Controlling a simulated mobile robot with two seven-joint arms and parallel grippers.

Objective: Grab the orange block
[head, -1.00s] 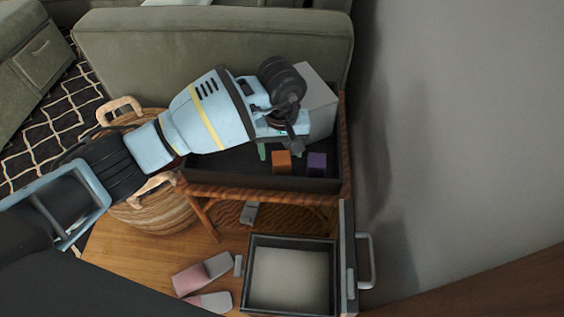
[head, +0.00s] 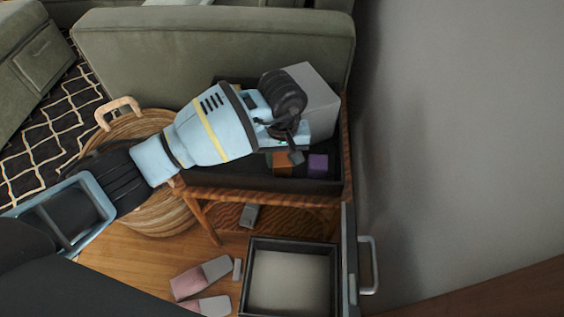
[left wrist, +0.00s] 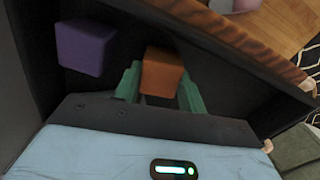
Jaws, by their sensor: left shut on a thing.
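The orange block (head: 283,163) is in the dark tray (head: 240,184) on the wooden table, partly covered by my left gripper in the head view. In the left wrist view the orange block (left wrist: 161,72) sits between the two green fingers of my left gripper (left wrist: 160,85). The gripper is shut on the block. The block appears to be low in the tray; I cannot tell whether it touches the tray floor. My right gripper is in neither view.
A purple block (head: 318,165) lies in the tray just right of the orange one; it also shows in the left wrist view (left wrist: 84,47). A grey box (head: 318,95) stands behind. A woven basket (head: 160,212) is at left, an open-topped container (head: 290,280) in front, and a wall (head: 470,130) at right.

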